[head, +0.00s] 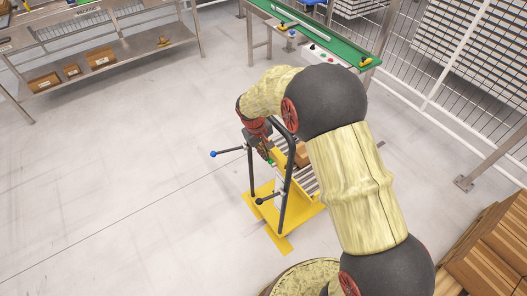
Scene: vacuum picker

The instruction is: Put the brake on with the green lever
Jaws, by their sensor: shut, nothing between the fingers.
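A small green spot (270,162), which looks like the green lever's end, shows on the yellow picker (262,217) beside its dark upright frame. My gripper (264,152) points down just above this green end, shut and empty. Its fingertips are small and partly lost against the dark frame, so I cannot tell whether they touch the lever. The rest of the lever is hidden.
A blue-knobbed bar (214,154) sticks out left from the picker, and a black-knobbed one (260,201) sits lower. A cardboard box (302,155) is behind the frame. A green-topped bench (310,36) stands behind. Open floor lies left.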

